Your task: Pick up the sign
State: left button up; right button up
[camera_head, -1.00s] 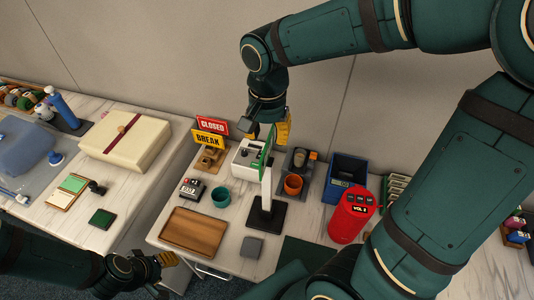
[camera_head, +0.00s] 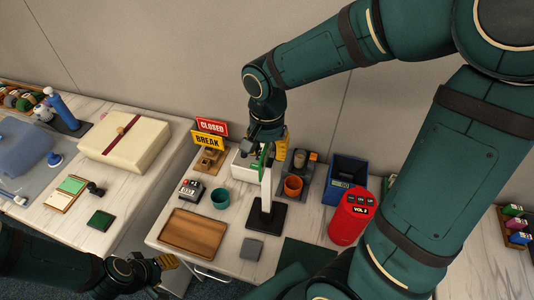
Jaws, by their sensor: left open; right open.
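A green-and-white sign (camera_head: 266,185) stands upright on a black base on the right-hand table, seen nearly edge-on. My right gripper (camera_head: 268,148) points down at the sign's top, with its fingers around or just beside the upper edge; I cannot tell if they touch it. It is open and hides part of the top. A red CLOSED sign (camera_head: 212,127) and a yellow BREAK sign (camera_head: 208,140) stand at the back, left of my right gripper. My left gripper (camera_head: 170,275) is open and empty at the lower left, in front of the table.
Around the green sign are a teal cup (camera_head: 220,198), an orange cup (camera_head: 293,186), a wooden tray (camera_head: 194,233), a grey block (camera_head: 252,249), a red canister (camera_head: 350,220) and a dark blue bin (camera_head: 344,178). A cream box (camera_head: 125,142) is on the left table.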

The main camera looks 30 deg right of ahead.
jog(key=shift+f, duration=0.15)
dwell(0.3)
grip_shut()
jog(key=shift+r, duration=0.35)
notch_tip(320, 180, up, 10)
jog(key=shift+f+p, duration=0.1)
jog(key=shift+p, duration=0.7)
